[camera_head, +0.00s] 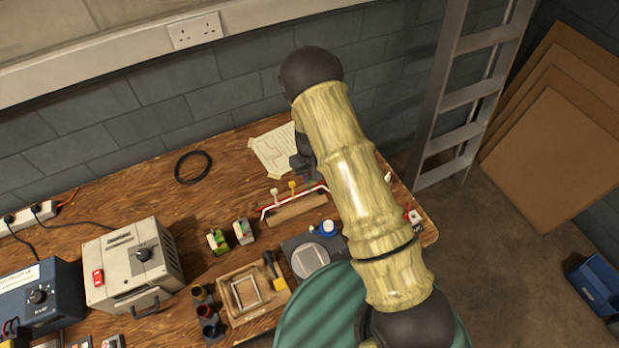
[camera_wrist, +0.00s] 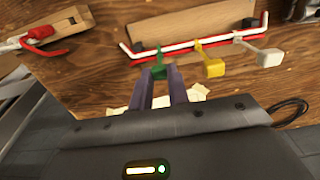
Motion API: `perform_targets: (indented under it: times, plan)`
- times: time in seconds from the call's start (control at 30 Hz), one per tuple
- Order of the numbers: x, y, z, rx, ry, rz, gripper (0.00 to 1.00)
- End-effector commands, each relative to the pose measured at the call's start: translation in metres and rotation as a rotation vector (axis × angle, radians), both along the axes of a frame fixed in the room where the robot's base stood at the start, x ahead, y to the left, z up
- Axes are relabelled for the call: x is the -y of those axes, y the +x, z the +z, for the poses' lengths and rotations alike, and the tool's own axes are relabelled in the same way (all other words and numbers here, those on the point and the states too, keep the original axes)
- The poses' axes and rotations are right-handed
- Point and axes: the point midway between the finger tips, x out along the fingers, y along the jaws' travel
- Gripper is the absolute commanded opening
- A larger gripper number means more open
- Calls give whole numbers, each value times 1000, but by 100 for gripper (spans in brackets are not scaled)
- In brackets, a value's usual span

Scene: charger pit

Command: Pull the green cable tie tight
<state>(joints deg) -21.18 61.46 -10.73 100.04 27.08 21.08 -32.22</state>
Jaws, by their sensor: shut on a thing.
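The green cable tie (camera_wrist: 158,71) sits on a bundle of a red and a white cable (camera_wrist: 190,43) in the wrist view. My gripper (camera_wrist: 161,78) is shut on the tie's tail, with its dark fingers on either side of it. The tie's loop around the cables is too small to judge. In the head view the green tie (camera_head: 310,184) is a small spot beside my arm. A yellow tie (camera_wrist: 214,67) and a white tie (camera_wrist: 258,54) stand on the same bundle. The cables run along a wooden block (camera_wrist: 188,22).
A paper sheet (camera_head: 272,152) and a black cable ring (camera_head: 193,167) lie behind on the bench. A round scale (camera_head: 310,259), a wooden tray (camera_head: 238,309) and a grey power box (camera_head: 132,262) stand nearer. A ladder (camera_head: 470,95) leans at the right.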

Motion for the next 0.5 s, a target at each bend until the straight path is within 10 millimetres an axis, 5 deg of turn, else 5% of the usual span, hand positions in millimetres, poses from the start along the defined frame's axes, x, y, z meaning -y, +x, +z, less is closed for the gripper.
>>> perform_targets:
  times: [0.1,0.37,0.4,0.5]
  plan:
    - [0,0,15,2,1,0,0]
    - [0,0,14,1,0,0,0]
    - [0,0,14,1,0,0,25]
    - [0,0,14,1,0,0,40]
